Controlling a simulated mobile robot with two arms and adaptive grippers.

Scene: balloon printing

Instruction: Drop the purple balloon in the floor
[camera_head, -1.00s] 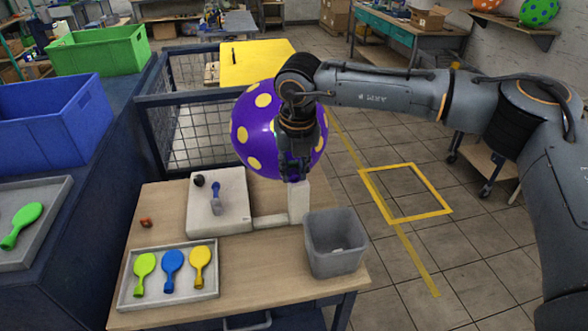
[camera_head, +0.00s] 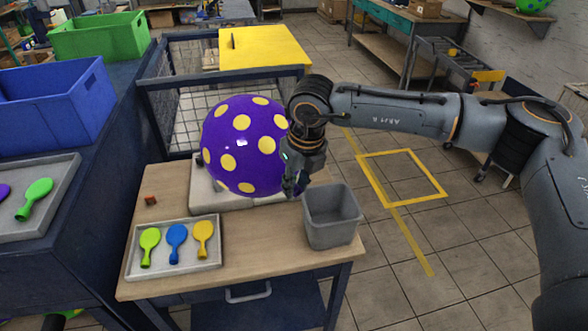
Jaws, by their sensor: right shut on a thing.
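The purple balloon (camera_head: 238,145) with yellow dots is inflated and large. It is above the table, in front of the grey base plate, whose edges show around it. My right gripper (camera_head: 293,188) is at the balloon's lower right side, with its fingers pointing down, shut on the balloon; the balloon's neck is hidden. The floor (camera_head: 470,255) is tiled and shows to the right of the table, with a yellow taped square (camera_head: 437,200) on it. My left gripper is out of view.
A grey bin (camera_head: 333,228) stands on the table (camera_head: 245,275) just below the gripper. A tray (camera_head: 175,262) holds green, blue and yellow flat balloons at the front left. A yellow-topped mesh cage (camera_head: 265,47) stands behind. The floor inside the taped square is clear.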

